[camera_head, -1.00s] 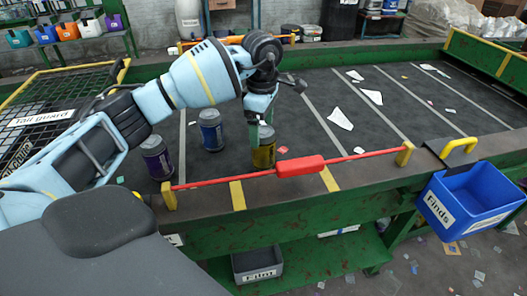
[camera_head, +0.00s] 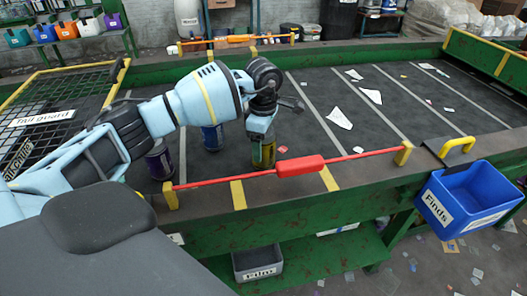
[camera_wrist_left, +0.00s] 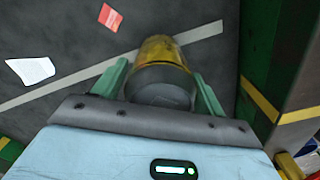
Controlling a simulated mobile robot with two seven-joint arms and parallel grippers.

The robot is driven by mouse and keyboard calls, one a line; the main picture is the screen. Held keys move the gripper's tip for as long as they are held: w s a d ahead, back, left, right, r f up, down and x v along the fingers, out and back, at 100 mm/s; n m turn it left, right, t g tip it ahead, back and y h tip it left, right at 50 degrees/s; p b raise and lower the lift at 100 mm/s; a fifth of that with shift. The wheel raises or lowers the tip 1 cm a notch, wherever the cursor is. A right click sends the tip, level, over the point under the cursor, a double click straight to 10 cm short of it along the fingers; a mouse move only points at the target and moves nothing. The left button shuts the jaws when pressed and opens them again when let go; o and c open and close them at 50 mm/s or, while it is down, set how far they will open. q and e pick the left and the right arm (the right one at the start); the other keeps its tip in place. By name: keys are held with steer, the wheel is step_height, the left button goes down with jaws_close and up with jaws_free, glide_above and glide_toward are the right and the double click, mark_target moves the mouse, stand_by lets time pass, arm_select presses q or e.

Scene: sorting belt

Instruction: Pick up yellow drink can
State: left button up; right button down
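The yellow drink can (camera_head: 264,157) stands on the dark belt, just behind the red bar. In the left wrist view the yellow can (camera_wrist_left: 160,52) shows its grey end and part of its yellow side. My left gripper (camera_head: 263,148) is over the can from above. My right gripper is not in view.
A blue can (camera_head: 212,138) and a purple can (camera_head: 160,162) stand left of the yellow can, partly behind my left arm. The red bar (camera_head: 300,166) runs along the belt's front edge. A blue Finds bin (camera_head: 470,196) hangs at right. White scraps (camera_head: 339,119) lie on the belt.

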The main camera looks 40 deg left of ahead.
arm_select(q)
steer(key=c, duration=0.7)
step_height(320, 180, up, 18)
stand_by(0.4)
